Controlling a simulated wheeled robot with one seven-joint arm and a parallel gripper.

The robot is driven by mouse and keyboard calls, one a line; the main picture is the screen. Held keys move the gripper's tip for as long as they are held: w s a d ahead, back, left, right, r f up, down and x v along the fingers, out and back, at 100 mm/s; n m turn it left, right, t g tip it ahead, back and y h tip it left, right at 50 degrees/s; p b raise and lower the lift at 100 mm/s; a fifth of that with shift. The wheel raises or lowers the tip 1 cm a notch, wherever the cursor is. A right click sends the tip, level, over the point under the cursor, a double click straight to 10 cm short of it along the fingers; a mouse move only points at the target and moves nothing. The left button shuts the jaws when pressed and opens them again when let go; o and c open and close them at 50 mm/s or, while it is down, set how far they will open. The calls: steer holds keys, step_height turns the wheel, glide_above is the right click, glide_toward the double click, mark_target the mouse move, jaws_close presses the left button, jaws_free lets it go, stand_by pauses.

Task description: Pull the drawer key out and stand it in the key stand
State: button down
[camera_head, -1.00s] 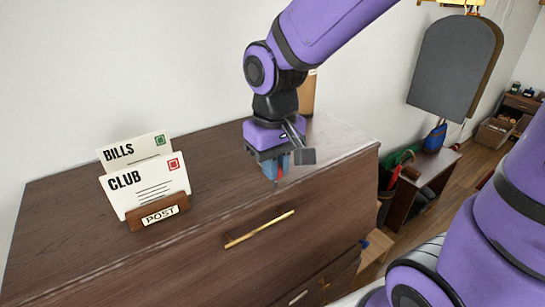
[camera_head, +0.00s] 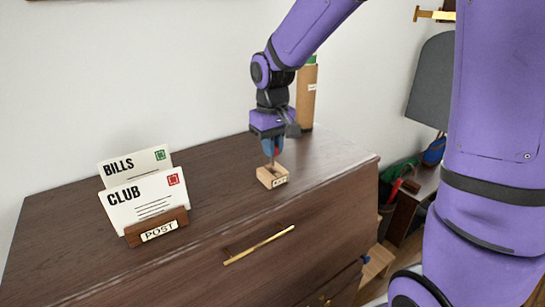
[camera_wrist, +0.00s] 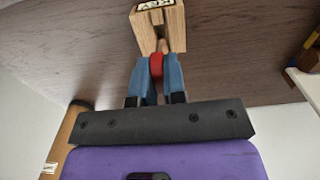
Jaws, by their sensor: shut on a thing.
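My gripper (camera_head: 272,148) points down over the dresser top, its blue fingers shut on the red head of the key (camera_wrist: 156,66). The wooden key stand (camera_head: 272,178), labelled KEY, is on the dresser top right below the fingers. In the wrist view the key stand (camera_wrist: 158,28) is just beyond the fingertips, and the key's shaft runs to its slot. I cannot tell how deep the shaft is in the slot. The key's lower end is hidden.
A POST holder (camera_head: 157,227) with BILLS and CLUB envelopes stands left on the dresser (camera_head: 90,265). A cardboard tube (camera_head: 306,95) stands behind my gripper. A brass drawer handle (camera_head: 258,245) is on the front. The dresser top between the holder and stand is clear.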

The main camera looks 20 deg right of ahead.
steer(key=shift+f, duration=1.55)
steer(key=shift+f, duration=0.25)
steer(key=c, duration=1.2)
jaws_free()
step_height(320, 180, up, 10)
steer(key=shift+s+d+r+m+t, duration=0.35)
steer(key=shift+s+d+r+t, duration=0.7)
steer(key=shift+s, duration=2.8)
steer(key=shift+s+d+r+m+t, duration=0.4)
steer(key=shift+s+d+r+t, duration=0.6)
steer(key=shift+s, duration=2.85)
steer(key=shift+s+d+r+m+t, duration=0.5)
steer(key=shift+s+d+r, duration=0.95)
steer(key=shift+s, duration=2.4)
steer(key=shift+a, duration=0.1)
